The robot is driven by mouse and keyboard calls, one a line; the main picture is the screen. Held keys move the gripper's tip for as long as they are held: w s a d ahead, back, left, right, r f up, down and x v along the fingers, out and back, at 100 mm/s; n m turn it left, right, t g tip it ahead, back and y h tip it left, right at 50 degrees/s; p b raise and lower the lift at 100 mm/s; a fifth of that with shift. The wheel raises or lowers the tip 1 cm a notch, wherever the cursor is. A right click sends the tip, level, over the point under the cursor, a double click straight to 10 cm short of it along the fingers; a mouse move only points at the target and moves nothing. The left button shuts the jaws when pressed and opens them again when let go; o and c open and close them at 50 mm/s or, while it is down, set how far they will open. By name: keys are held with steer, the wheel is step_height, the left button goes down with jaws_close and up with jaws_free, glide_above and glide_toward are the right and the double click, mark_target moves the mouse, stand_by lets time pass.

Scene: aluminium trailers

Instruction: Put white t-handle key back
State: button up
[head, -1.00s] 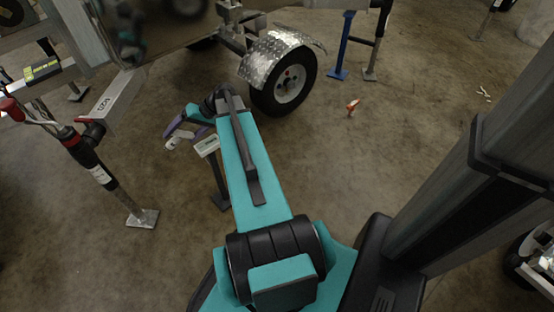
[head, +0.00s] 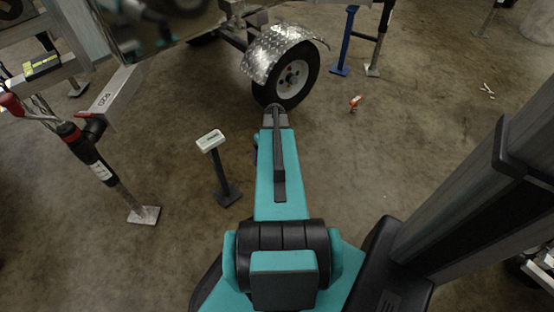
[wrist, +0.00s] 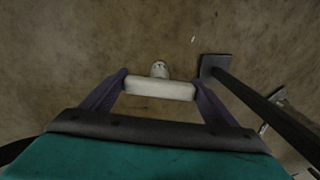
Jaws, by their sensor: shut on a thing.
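The white t-handle key (wrist: 160,90) shows in the wrist view, with its crossbar between the purple fingers of my gripper (wrist: 160,80). The fingers are shut on the two ends of the bar. A short round stem end shows beyond the bar, pointing away from the wrist over the floor. In the head view my arm hides the gripper and the key. A dark stand (head: 222,178) with a white box-like top (head: 210,140) stands left of my arm. In the wrist view the stand's dark post (wrist: 250,95) runs to the right of the key, apart from it.
A trailer wheel (head: 292,80) under a diamond-plate fender (head: 275,48) lies beyond my arm. A trailer jack (head: 95,160) with a metal foot stands at left. A blue support (head: 346,42) stands at the back. A small orange-red object (head: 355,102) lies on otherwise open floor at right.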

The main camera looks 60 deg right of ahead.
steer(key=s+d+f+n+g+h+b, duration=0.1)
steer(key=s+f, duration=0.3)
steer(key=s, duration=0.4)
steer(key=shift+d+f+n, duration=0.3)
steer(key=shift+d+f, duration=0.05)
steer(key=shift+d, duration=0.3)
steer(key=w+d+f+b, duration=0.1)
steer(key=w+d+b, duration=0.3)
steer(key=w+d, duration=0.6)
steer(key=shift+w+d+f, duration=0.15)
steer(key=shift+d+f, duration=0.05)
steer(key=shift+w+d+f+b, duration=0.15)
steer(key=shift+f+b, duration=0.3)
steer(key=shift+f, duration=0.15)
steer(key=shift+w+d+f+b, duration=0.15)
steer(key=shift+f+b, duration=0.35)
steer(key=shift+f, duration=0.1)
steer(key=shift+w+d+f+b, duration=0.15)
steer(key=shift+f+b, duration=0.3)
steer(key=shift+f, duration=0.15)
